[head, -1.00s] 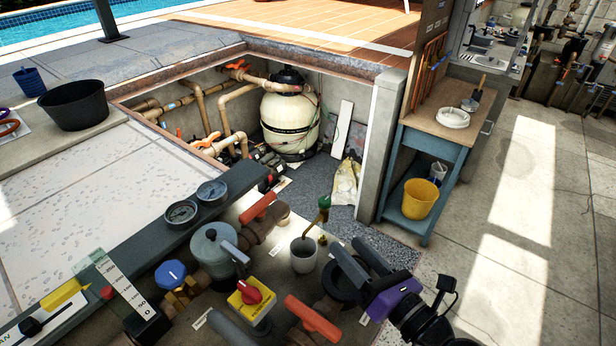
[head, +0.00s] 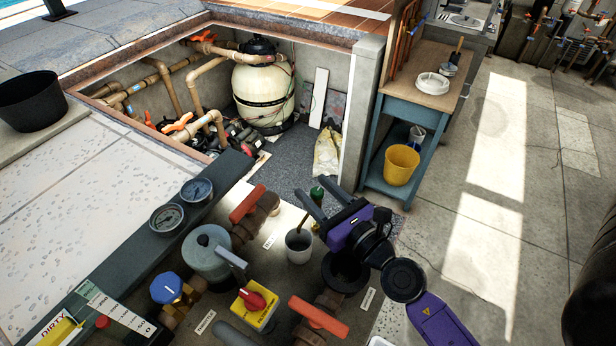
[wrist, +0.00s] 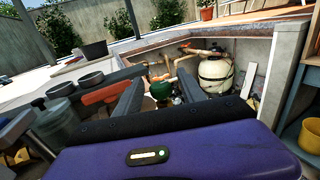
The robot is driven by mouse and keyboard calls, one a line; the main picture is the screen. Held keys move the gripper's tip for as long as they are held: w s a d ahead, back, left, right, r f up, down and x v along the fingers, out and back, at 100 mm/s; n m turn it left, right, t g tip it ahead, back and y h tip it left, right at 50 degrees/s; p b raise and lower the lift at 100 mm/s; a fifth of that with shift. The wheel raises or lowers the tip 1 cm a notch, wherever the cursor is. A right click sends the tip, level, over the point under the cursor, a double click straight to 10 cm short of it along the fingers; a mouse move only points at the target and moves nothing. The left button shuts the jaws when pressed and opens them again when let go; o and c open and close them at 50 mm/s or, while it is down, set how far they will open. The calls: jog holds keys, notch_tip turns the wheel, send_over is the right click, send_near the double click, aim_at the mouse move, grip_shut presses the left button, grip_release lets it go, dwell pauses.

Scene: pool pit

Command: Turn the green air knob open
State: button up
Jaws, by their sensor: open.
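The green air knob (head: 317,192) shows at the far end of my gripper (head: 312,188), partly hidden by its dark fingers. In the wrist view the green knob (wrist: 160,91) appears in the gap between the two fingers of my gripper (wrist: 160,76). The gripper is open. I cannot tell whether either finger touches the knob. A grey cup (head: 299,247) stands below and in front of the knob; the stem below the knob is mostly hidden.
An orange-handled valve (head: 247,205) is left of the cup and another orange handle (head: 319,314) is nearer. A red knob on a yellow box (head: 252,300), a blue knob (head: 166,287) and two gauges (head: 197,190) crowd the left. A yellow bucket (head: 401,166) sits on the bench shelf.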

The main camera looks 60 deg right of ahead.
jog(key=x, duration=0.3)
jog(key=shift+p, duration=0.3)
jog(key=shift+s, duration=0.1)
grip_shut()
